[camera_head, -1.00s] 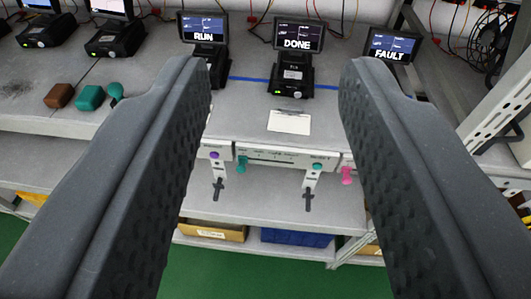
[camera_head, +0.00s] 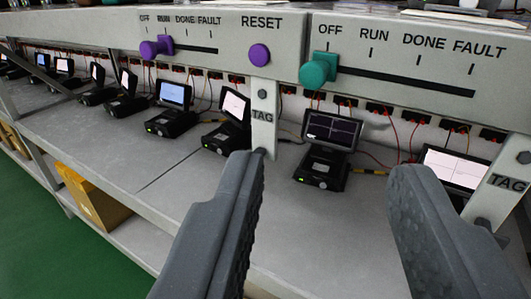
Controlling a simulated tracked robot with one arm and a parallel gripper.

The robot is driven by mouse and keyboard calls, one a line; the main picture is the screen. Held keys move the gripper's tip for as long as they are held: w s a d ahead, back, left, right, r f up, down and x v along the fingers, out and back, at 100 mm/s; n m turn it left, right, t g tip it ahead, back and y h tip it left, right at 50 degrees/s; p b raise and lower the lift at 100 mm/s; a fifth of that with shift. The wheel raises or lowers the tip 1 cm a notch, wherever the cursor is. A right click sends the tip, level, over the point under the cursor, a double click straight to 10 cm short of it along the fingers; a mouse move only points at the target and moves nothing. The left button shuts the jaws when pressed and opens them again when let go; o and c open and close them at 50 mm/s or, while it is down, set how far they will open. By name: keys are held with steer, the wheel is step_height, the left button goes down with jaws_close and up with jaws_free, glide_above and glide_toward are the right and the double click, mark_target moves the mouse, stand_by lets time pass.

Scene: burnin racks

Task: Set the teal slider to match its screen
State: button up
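The teal slider (camera_head: 318,70) sits at the left end of its dark slot (camera_head: 410,82), under the OFF mark, on the grey panel along the upper shelf's front edge. RUN, DONE and FAULT marks run to its right. My gripper (camera_head: 324,163) is open and empty, its fingers below the slider and apart from it. The screen words seen earlier are out of view now. A dark screen with thin traces (camera_head: 331,129) shows below the panel, and I cannot read a state word on it.
A purple slider (camera_head: 158,46) and purple RESET button (camera_head: 259,54) are left on the panel. A white TAG strip (camera_head: 263,120) hangs near my left finger; another TAG (camera_head: 505,184) is at right. Several screen units stand on the lower bench (camera_head: 140,200).

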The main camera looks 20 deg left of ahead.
mark_target(312, 76)
steer(key=b+x, duration=0.2)
steer(key=x, duration=1.1)
steer(key=shift+w+a+f+b, duration=0.1)
steer(key=shift+w+f+b, duration=0.1)
steer(key=shift+w+b, duration=0.15)
jaws_close()
steer(key=shift+a, duration=0.1)
